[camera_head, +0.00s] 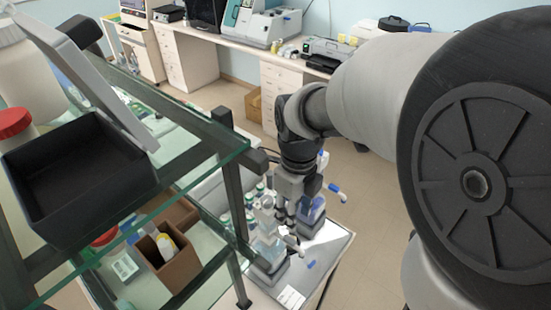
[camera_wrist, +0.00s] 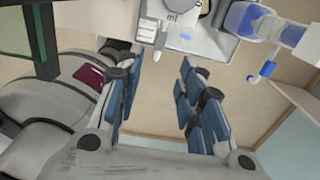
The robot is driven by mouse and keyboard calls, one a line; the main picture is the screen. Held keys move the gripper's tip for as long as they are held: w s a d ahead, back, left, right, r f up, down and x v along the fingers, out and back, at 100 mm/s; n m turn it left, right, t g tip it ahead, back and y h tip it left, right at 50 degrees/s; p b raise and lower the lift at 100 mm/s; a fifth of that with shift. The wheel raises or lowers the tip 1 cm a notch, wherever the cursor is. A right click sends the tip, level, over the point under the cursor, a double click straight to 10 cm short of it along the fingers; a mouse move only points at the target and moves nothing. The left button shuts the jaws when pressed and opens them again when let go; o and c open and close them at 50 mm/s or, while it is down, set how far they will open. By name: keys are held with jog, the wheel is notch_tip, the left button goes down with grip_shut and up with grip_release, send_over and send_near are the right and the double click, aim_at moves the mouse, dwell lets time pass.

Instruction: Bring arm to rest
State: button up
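My arm reaches from the right side of the head view down to my gripper (camera_head: 284,212), which points down close to the bottles on the small tray table. In the wrist view, my gripper (camera_wrist: 160,90) shows two blue-padded fingers spread apart with nothing held between them. A clear bottle with blue liquid (camera_head: 312,212) stands just right of my gripper, and a second clear bottle (camera_head: 268,255) stands in front of it. The blue bottle also shows at the top right of the wrist view (camera_wrist: 250,20). My fingertips are partly hidden in the head view.
A glass shelf rack (camera_head: 190,150) stands close on the left, holding a black box (camera_head: 80,175) and a brown cardboard box (camera_head: 165,260). The tray table (camera_head: 330,248) holds a small blue item. A bench with lab machines (camera_head: 262,25) runs along the back. Floor (camera_head: 365,200) is open to the right.

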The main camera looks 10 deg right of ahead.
dwell(0.4)
jog(key=s+f+n+t+b, duration=0.2)
jog(key=s+n+b, duration=0.4)
jog(key=n, duration=0.8)
jog(key=s+f+n+t+b, duration=0.2)
jog(key=s+f+n+b, duration=0.3)
jog(key=n+b, duration=0.5)
jog(key=s+n, duration=0.2)
jog(key=n, duration=0.2)
jog(key=shift+s+d+f+t, duration=0.15)
jog(key=shift+s+d+t, duration=0.1)
jog(key=shift+d+t, duration=0.1)
